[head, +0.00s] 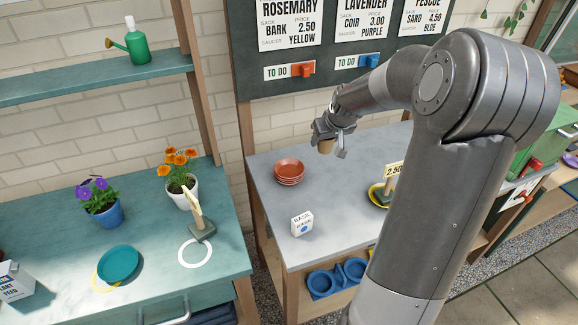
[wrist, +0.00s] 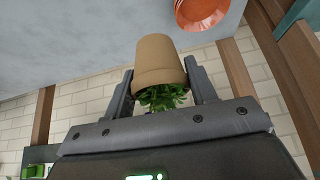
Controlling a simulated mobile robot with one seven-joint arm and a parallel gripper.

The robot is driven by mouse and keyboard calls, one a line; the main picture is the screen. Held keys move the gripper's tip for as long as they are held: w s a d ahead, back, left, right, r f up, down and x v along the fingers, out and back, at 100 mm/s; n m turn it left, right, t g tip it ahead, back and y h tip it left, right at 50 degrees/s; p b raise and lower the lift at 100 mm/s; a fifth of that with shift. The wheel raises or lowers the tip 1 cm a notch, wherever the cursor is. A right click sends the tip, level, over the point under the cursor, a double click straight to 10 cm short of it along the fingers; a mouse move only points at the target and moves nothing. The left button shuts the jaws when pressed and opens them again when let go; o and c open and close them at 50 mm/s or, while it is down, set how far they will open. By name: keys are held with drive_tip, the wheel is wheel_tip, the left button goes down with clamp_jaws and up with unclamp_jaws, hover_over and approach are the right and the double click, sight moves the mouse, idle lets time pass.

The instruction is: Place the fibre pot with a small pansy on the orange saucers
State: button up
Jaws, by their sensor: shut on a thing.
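My gripper (head: 332,138) is shut on a small tan fibre pot (head: 326,146) and holds it in the air above the back of the grey table. In the wrist view the fibre pot (wrist: 159,60) sits between the two fingers of my gripper (wrist: 160,90), with green leaves showing at its rim. The pansy's flowers are mostly hidden. The orange saucers (head: 289,170) form a stack at the back left of the grey table, left of my gripper and below it. The orange saucers also show in the wrist view (wrist: 203,10), at the top right, apart from the pot.
A white box (head: 302,223) stands at the table's front left. A dark board (head: 345,85) rises behind.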

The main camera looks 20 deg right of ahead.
drive_tip(key=w+a+f, duration=0.2)
drive_tip(key=a, duration=0.1)
drive_tip(key=w+a+f, duration=0.2)
drive_tip(key=w, duration=0.1)
drive_tip(key=w+a+f, duration=0.2)
drive_tip(key=a, duration=0.1)
drive_tip(key=shift+w+a+f, duration=0.25)
drive_tip(key=shift+a+f, duration=0.1)
drive_tip(key=shift+f, duration=2.1)
drive_tip(key=o, duration=1)
drive_tip(key=shift+f, duration=0.1)
